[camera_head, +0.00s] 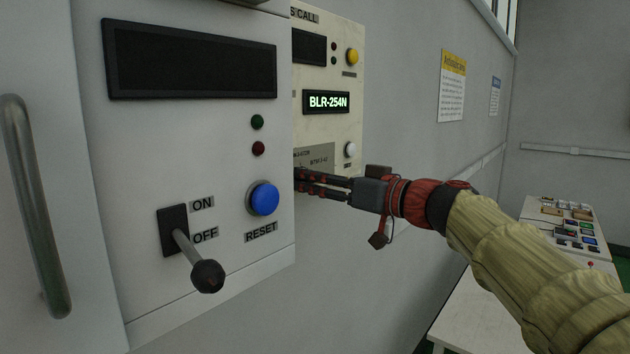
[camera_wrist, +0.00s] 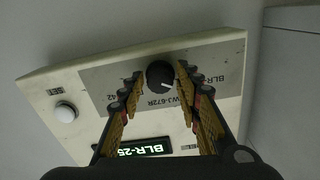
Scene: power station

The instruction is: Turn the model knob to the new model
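The model knob (camera_wrist: 160,74) is round and black with a white mark toward its lower right in the wrist view. It sits on a grey plate (camera_wrist: 100,78) with printed labels; I read parts of "BLR", "WJ-672R" and "42", upside down. My gripper (camera_wrist: 160,72) has one finger on each side of the knob, with narrow gaps showing. In the head view my gripper (camera_head: 308,184) reaches to the cream panel (camera_head: 350,125), and the front cabinet hides the knob. The lit display (camera_head: 327,102) reads BLR-254N; it also shows in the wrist view (camera_wrist: 145,148).
The front cabinet (camera_head: 110,150) stands close to my fingers, with a blue reset button (camera_head: 263,199), a lever switch (camera_head: 205,272) and a handle (camera_head: 35,200). A white button (camera_wrist: 66,111) is on the cream panel. A control desk (camera_head: 560,225) stands at the right.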

